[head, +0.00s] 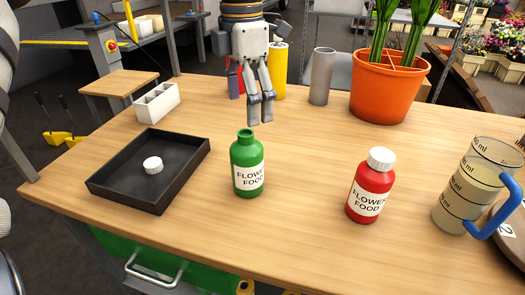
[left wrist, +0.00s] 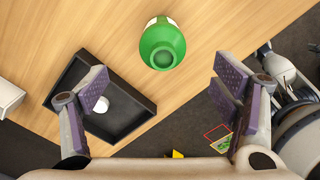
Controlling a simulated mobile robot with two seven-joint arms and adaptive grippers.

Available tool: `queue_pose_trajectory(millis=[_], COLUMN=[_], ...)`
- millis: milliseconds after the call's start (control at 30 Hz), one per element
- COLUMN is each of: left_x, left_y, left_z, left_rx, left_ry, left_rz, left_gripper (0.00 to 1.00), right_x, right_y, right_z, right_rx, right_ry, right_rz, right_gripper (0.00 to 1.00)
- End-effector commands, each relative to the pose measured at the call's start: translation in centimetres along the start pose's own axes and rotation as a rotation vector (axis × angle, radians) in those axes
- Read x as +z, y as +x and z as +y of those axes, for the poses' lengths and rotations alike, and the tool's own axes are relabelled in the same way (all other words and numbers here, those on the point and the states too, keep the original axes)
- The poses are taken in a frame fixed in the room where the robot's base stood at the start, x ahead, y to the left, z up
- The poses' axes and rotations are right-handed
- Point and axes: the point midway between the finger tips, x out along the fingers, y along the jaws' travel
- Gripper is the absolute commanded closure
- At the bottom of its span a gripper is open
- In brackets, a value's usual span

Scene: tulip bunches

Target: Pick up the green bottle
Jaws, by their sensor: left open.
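The green bottle (head: 248,165) stands upright and uncapped on the wooden table, with a white "FLOWER FOOD" label. In the left wrist view the green bottle (left wrist: 162,45) shows from above, its open mouth facing the camera, beyond the spread fingers. My left gripper (head: 261,108) hangs fingers down, above and behind the bottle in the head view, apart from it. In the wrist view my left gripper (left wrist: 160,95) is open, with nothing between its pads. My right gripper does not show in the head view.
A black tray (head: 118,188) with a white cap (head: 153,164) lies left of the bottle. A red bottle (head: 371,187) and a measuring jug (head: 470,190) stand to the right. Behind are a white divided holder (head: 157,103), a grey cylinder (head: 321,77) and an orange pot (head: 388,90).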

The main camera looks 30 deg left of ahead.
Motion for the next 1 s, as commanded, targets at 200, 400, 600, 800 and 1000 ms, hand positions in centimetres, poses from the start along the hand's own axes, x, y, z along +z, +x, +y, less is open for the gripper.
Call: queue_pose_trajectory(millis=[200,400,600,800,1000], left_x=[-0.1,0.1,0.2,0.3,0.3], left_y=[5.0,8.0,11.1,11.3,11.3], left_z=[0.0,0.2,0.3,0.3,0.3], left_rx=[-0.001,-0.001,0.003,0.004,0.004], left_ry=[0.001,0.002,0.003,0.002,0.002], left_rz=[0.009,0.01,0.006,0.004,0.005], left_gripper=[0.19,0.19,0.19,0.19,0.58], right_x=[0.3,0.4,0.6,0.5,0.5], right_y=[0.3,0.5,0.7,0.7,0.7], right_z=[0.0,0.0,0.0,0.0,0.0], right_rx=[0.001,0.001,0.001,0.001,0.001], right_ry=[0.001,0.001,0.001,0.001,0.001], right_rz=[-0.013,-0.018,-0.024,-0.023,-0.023], right_gripper=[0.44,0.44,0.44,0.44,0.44])
